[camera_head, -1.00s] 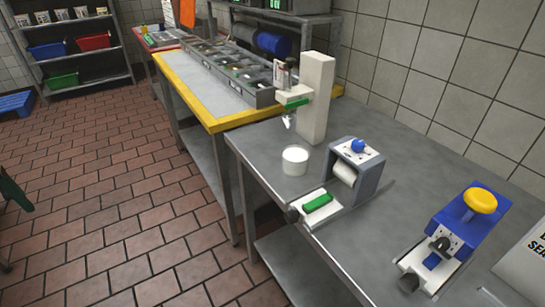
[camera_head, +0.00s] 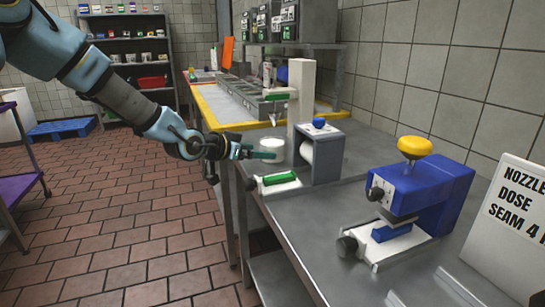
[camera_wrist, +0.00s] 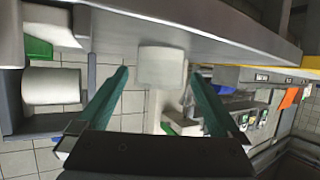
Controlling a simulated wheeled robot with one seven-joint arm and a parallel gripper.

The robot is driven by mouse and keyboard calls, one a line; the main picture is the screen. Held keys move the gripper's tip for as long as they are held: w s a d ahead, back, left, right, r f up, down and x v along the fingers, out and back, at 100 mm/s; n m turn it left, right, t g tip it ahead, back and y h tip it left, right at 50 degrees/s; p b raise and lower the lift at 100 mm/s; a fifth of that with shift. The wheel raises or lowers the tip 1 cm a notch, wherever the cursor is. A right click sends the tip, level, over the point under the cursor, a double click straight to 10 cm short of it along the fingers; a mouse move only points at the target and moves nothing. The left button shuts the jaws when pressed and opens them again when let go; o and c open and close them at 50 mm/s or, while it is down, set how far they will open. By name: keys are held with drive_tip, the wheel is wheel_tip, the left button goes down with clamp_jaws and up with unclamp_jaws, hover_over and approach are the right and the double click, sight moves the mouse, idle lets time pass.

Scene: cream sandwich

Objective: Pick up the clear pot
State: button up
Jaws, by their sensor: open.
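The clear pot (camera_head: 272,145), with white contents, stands upright on the steel bench (camera_head: 330,215), under the white dispenser column (camera_head: 301,90). My gripper (camera_head: 262,153) reaches in from the left, low and level, with its teal fingers at the pot's near side; one finger hides part of the pot's lower side. In the wrist view, which looks upside down, the pot (camera_wrist: 162,66) shows between the tips of the open fingers (camera_wrist: 159,75). Nothing is gripped. I cannot tell how far the tips reach along the pot's sides.
A grey roller unit (camera_head: 322,152) with a blue knob stands right of the pot, with a green-topped pad (camera_head: 279,179) in front. A blue press (camera_head: 430,195) with a yellow knob stands nearer. A yellow-edged table (camera_head: 211,112) with bins adjoins behind. The bench's left edge runs under my arm.

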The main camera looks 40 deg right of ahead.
sight(264, 150)
drive_tip(key=x, duration=0.3)
drive_tip(key=p+x, duration=0.1)
drive_tip(key=x, duration=0.1)
drive_tip(key=shift+d+r, duration=0.1)
drive_tip(key=shift+d, duration=0.4)
drive_tip(key=shift+w+d+f, duration=0.1)
drive_tip(key=shift+d+f, duration=0.25)
drive_tip(key=shift+d, duration=0.2)
drive_tip(key=shift+c, duration=0.2)
drive_tip(key=shift+r, duration=0.1)
drive_tip(key=c, duration=1.2)
